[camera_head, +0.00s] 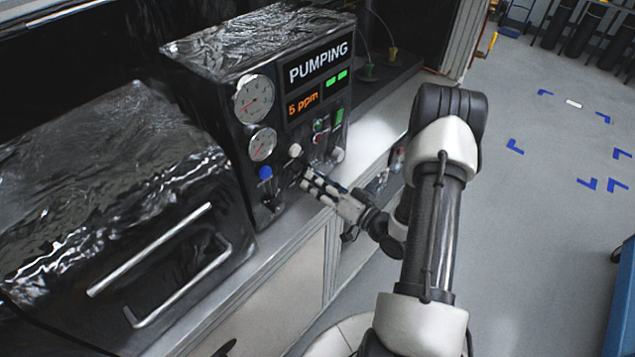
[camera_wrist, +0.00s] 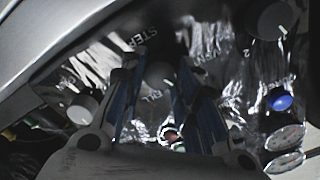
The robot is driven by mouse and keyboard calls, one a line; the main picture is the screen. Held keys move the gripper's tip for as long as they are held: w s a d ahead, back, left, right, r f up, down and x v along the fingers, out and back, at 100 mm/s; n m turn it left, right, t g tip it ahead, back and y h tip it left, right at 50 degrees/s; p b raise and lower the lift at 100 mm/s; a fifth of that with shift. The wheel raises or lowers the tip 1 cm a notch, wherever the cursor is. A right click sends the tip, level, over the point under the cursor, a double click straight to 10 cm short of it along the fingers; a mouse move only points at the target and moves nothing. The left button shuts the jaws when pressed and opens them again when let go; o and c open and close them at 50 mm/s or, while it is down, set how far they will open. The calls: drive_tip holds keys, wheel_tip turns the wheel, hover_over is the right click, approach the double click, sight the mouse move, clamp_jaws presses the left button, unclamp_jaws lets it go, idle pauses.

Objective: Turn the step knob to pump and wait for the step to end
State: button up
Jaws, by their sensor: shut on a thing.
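The control box (camera_head: 215,100) is a black foil-like unit whose front display (camera_head: 318,64) reads "PUMPING". My gripper (camera_head: 308,176) is at the lower part of its panel, with its fingers on the step knob. In the wrist view my gripper (camera_wrist: 158,78) has its two blue-padded fingers on either side of the grey step knob (camera_wrist: 160,74), near the printed word "STEP". It is shut on the knob. The fingers cover the knob in the head view, and its pointer and full label cannot be read.
An orange readout (camera_head: 303,104) shows "5 ppm" beside lit green bars (camera_head: 337,79). Two round gauges (camera_head: 254,99), a white knob (camera_head: 295,150) and a blue knob (camera_head: 265,173) are near my gripper. A handled black box (camera_head: 100,180) stands left.

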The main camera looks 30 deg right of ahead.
drive_tip(key=shift+m, duration=0.3)
drive_tip(key=o, duration=1.1)
drive_tip(key=v, duration=1.2)
